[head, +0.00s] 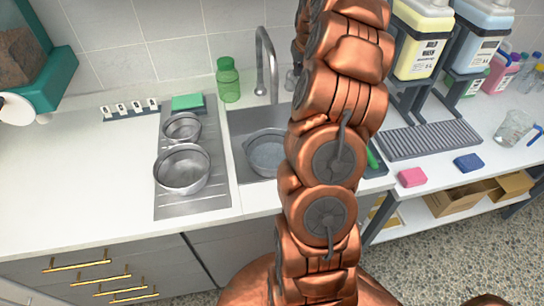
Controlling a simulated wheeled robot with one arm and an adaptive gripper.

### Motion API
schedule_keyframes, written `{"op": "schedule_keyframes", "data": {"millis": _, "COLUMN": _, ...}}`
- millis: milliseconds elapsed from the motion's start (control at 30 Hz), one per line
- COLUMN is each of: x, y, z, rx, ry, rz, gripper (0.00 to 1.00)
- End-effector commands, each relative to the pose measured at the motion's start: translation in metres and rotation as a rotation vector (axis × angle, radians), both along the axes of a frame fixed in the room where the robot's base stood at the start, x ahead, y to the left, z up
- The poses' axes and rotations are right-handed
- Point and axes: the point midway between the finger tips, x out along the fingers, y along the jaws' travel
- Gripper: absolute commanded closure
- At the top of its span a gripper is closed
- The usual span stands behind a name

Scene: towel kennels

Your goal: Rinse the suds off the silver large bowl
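A wide silver bowl (268,154) sits in the sink basin (240,125), below the tap (266,62). Its inside looks pale and speckled grey; I cannot tell whether that is suds or water. My arm hides its right side. Another large silver bowl (182,170) stands upright on the ribbed drainboard (190,207) left of the sink, with a smaller silver bowl (183,127) behind it. Both look empty. I cannot tell from size alone which large bowl the task names. My copper arm crosses the middle of the view; my gripper is not visible.
A green bottle (228,80) stands behind the sink and a green sponge (187,102) behind the bowls. Right of my arm are soap jugs (422,40) on a stand, a drip grate (430,139), pink (412,177) and blue (468,162) sponges. The left counter (70,180) is largely clear.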

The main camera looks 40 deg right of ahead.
Motion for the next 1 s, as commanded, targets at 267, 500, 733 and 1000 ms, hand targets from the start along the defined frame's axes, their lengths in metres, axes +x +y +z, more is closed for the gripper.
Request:
{"op": "schedule_keyframes", "data": {"millis": 267, "x": -0.002, "y": 0.001, "z": 0.006, "rx": -0.001, "ry": -0.002, "rz": 0.000, "gripper": 1.00}}
{"op": "schedule_keyframes", "data": {"millis": 500, "x": -0.010, "y": 0.005, "z": 0.023, "rx": -0.003, "ry": -0.003, "rz": 0.001, "gripper": 1.00}}
{"op": "schedule_keyframes", "data": {"millis": 733, "x": -0.017, "y": 0.009, "z": 0.040, "rx": -0.002, "ry": -0.002, "rz": 0.001, "gripper": 1.00}}
{"op": "schedule_keyframes", "data": {"millis": 1000, "x": -0.025, "y": 0.014, "z": 0.057, "rx": 0.000, "ry": -0.001, "rz": 0.000, "gripper": 1.00}}
